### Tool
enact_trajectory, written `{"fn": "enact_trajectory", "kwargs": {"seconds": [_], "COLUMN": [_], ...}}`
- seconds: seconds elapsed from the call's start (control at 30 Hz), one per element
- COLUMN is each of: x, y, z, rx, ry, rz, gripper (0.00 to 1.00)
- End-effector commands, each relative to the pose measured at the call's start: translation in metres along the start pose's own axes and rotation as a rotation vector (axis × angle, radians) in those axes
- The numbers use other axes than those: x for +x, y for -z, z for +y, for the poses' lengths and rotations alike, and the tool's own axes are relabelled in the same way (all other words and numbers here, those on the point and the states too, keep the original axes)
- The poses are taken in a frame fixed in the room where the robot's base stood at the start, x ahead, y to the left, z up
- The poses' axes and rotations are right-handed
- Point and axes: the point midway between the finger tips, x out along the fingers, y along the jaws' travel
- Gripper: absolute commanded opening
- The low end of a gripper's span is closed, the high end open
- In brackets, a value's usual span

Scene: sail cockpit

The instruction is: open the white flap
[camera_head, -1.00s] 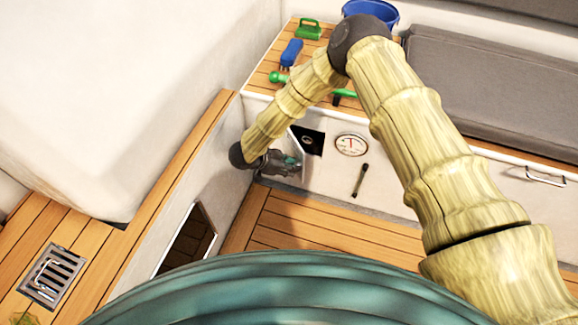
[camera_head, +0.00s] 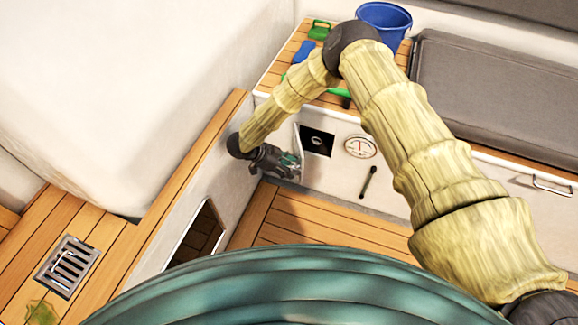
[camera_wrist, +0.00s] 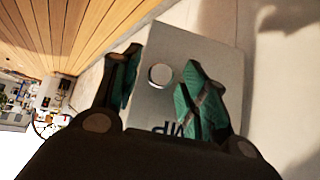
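The white flap (camera_head: 298,143) stands swung out from the white locker front, at the left side of a dark square opening (camera_head: 318,140). In the wrist view the flap (camera_wrist: 158,103) is a pale panel with a round metallic knob (camera_wrist: 160,76) and partly hidden dark lettering. My gripper (camera_head: 291,165) is at the flap's left side, low near the corner. In the wrist view my gripper (camera_wrist: 160,90) has its two green-padded fingers apart, with the flap's face and knob showing between them. I cannot tell whether a finger touches the flap.
A round gauge (camera_head: 360,147) and a dark handle (camera_head: 368,182) are right of the opening. A side wall (camera_head: 205,185) is close left of my gripper. The wooden floor (camera_head: 300,232) is clear.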

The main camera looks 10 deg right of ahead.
Motion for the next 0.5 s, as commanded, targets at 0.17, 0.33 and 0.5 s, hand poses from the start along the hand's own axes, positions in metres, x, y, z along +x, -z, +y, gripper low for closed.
{"fn": "enact_trajectory", "kwargs": {"seconds": [0.17, 0.33, 0.5], "x": [-0.001, -0.003, -0.015], "y": [0.0, 0.002, 0.015], "z": [0.0, -0.001, -0.001], "rx": [-0.001, 0.0, 0.0], "ry": [0.001, 0.002, 0.002], "rz": [0.0, 0.0, 0.0], "gripper": [0.46, 0.46, 0.46]}}
